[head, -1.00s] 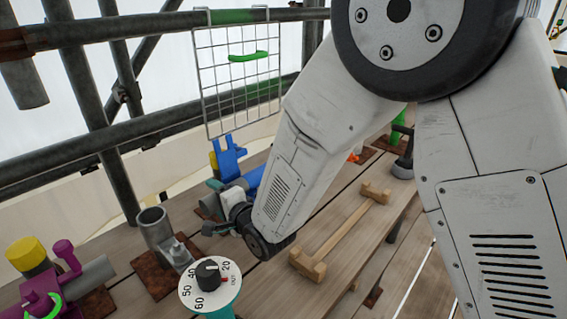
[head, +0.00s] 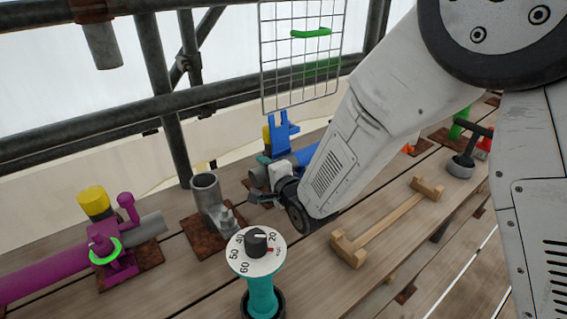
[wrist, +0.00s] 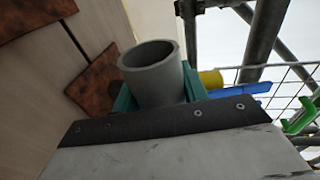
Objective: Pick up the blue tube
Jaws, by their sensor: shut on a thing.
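The blue tube (head: 306,154) lies low behind my arm in the head view, partly hidden by it. A blue forked fitting (head: 283,128) stands above it. Whether the grey end and the blue tube are one piece is hidden.
An upright grey tube (head: 206,188) on a rusty plate and a teal-based dial (head: 257,252) stand left of my gripper. A purple tube (head: 45,276) lies far left. A wooden bar (head: 385,225) lies right. A wire grid (head: 290,70) hangs behind.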

